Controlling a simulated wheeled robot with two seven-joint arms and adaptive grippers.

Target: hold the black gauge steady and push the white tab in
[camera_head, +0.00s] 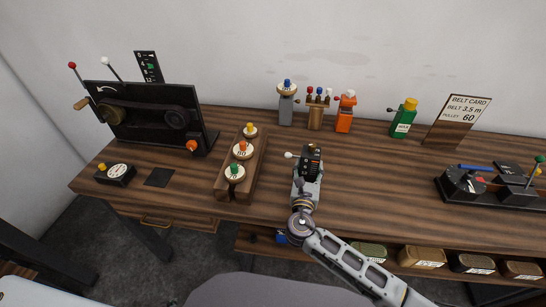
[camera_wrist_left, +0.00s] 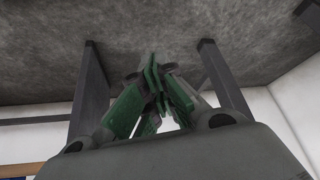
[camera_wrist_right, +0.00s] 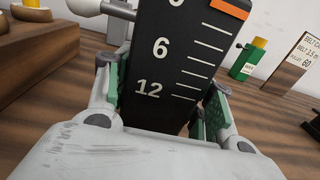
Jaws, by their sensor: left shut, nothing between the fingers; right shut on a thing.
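The black gauge (camera_head: 311,157) stands upright near the middle of the table; its white-numbered scale and an orange mark fill the right wrist view (camera_wrist_right: 172,55). My right gripper (camera_head: 307,178) is shut on the gauge, its green-padded fingers on either side of the scale (camera_wrist_right: 163,100). The white tab (camera_head: 289,155) sticks out from the gauge's left side on a short rod; it also shows in the right wrist view (camera_wrist_right: 86,7), clear of the fingers. My left gripper (camera_wrist_left: 155,80) is shut and empty, seen only in its own wrist view, with floor and table legs behind it.
A wooden block with several round knobs (camera_head: 222,184) stands left of the gauge. A black belt machine (camera_head: 148,118) stands at left.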

